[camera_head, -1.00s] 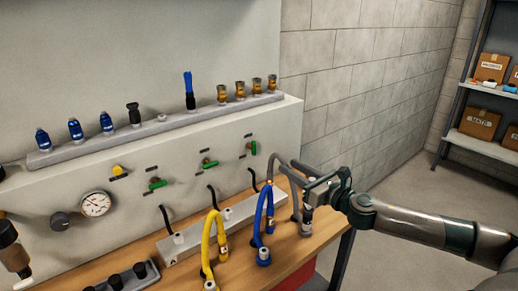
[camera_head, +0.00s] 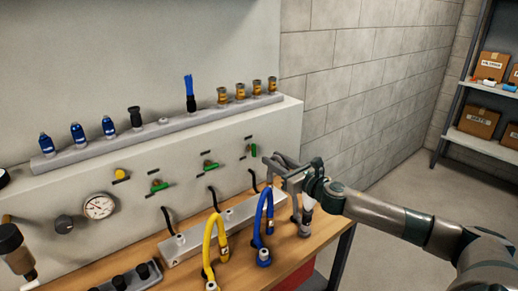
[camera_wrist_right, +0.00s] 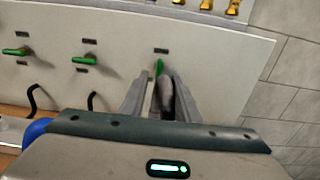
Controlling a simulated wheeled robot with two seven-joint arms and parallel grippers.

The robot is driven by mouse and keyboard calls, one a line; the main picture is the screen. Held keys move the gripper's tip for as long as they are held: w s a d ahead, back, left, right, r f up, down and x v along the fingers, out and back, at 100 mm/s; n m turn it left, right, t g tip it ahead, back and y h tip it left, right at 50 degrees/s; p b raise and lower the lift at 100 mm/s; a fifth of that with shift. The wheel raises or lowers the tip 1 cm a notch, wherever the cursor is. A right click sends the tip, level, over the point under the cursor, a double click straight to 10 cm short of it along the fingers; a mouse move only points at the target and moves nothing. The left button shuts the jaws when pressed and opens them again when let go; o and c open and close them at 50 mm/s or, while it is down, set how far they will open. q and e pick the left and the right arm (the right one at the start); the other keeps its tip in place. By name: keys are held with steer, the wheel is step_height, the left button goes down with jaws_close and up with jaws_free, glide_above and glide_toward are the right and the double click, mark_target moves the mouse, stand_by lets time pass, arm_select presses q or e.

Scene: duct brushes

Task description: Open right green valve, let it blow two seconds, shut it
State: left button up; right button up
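The right green valve (camera_head: 253,150) is on the pale panel, its handle upright in the head view. In the right wrist view the valve (camera_wrist_right: 159,66) shows just beyond my fingertips, between them. My right gripper (camera_head: 272,168) is just below and right of the valve, apart from it as far as I can see. Its fingers (camera_wrist_right: 158,88) are spread. A dark grey curved piece, perhaps the grey hose, shows between them; I cannot tell whether it touches them. My left gripper is not in view.
Two other green valves, the middle (camera_head: 210,166) and left (camera_head: 158,186), have handles lying sideways. Blue (camera_head: 264,225) and yellow (camera_head: 208,245) hoses loop up from the bench near my right gripper. A ledge (camera_head: 160,134) above holds several fittings.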

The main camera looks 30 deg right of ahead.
mark_target(255, 148)
steer(key=w, duration=0.1)
steer(key=w+p, duration=0.1)
steer(key=w, duration=0.1)
steer(key=shift+w+a+r, duration=0.1)
steer(key=shift+r, duration=0.1)
steer(key=w+p, duration=0.1)
steer(key=w, duration=0.2)
steer(key=shift+a, duration=0.15)
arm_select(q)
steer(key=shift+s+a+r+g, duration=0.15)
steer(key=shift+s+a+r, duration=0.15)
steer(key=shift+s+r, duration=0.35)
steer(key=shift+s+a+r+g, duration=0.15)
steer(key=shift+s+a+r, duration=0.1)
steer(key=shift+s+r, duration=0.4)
arm_select(e)
steer(key=shift+w+a+f, duration=0.1)
steer(key=shift+w+f, duration=0.1)
steer(key=shift+w, duration=0.9)
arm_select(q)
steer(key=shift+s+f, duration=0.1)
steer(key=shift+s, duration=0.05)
arm_select(e)
jaws_close()
